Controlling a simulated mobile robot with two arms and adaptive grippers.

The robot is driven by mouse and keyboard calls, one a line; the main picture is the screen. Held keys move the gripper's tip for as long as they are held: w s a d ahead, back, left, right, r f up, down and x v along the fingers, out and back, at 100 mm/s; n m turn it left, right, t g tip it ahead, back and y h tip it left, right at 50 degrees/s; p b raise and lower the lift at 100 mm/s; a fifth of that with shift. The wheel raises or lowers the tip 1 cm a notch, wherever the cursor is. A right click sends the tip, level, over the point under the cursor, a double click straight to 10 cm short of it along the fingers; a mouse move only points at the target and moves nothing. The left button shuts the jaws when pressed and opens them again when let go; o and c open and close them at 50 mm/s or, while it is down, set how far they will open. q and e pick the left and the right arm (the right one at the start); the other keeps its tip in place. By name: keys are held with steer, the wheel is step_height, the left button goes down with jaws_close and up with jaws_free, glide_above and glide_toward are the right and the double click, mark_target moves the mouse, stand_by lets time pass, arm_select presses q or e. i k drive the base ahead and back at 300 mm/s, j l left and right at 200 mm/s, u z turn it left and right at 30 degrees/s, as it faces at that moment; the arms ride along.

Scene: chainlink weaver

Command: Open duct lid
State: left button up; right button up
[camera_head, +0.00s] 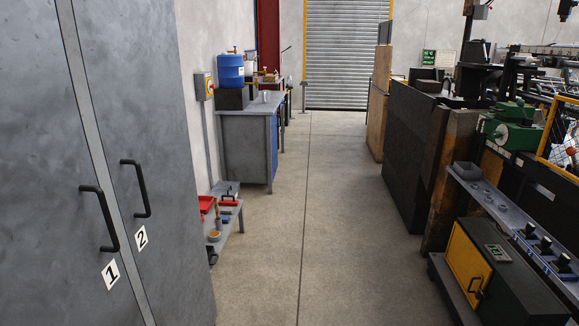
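No part is plainly marked as a duct lid, and I cannot tell which one it is. A yellow panel (464,262) with a small dark handle (476,287) is on the front of a dark box (520,285) at the lower right. The panel looks closed. The box sits on a low shelf under a sloped grey control panel with black knobs (543,246). Neither of my grippers is in view.
Tall grey cabinet doors (155,110) with black handles fill the left. A low shelf (228,222) with tools and a workbench (245,140) stand beyond them. Dark panels and machines line the right. The concrete floor (320,220) between is clear up to a roller shutter (346,50).

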mark_target(222, 187)
steer(key=i, duration=2.7)
steer(key=i+u, duration=0.1)
steer(key=i, duration=0.6)
steer(key=i+l, duration=0.15)
steer(key=i, duration=0.6)
steer(key=i+u, duration=0.15)
steer(key=i, duration=0.55)
steer(key=i+l+u, duration=0.15)
steer(key=i+u, duration=0.3)
steer(key=i+l+u, duration=0.3)
steer(key=u, duration=0.2)
steer(key=i+l+u, duration=0.55)
steer(key=l+u, duration=0.35)
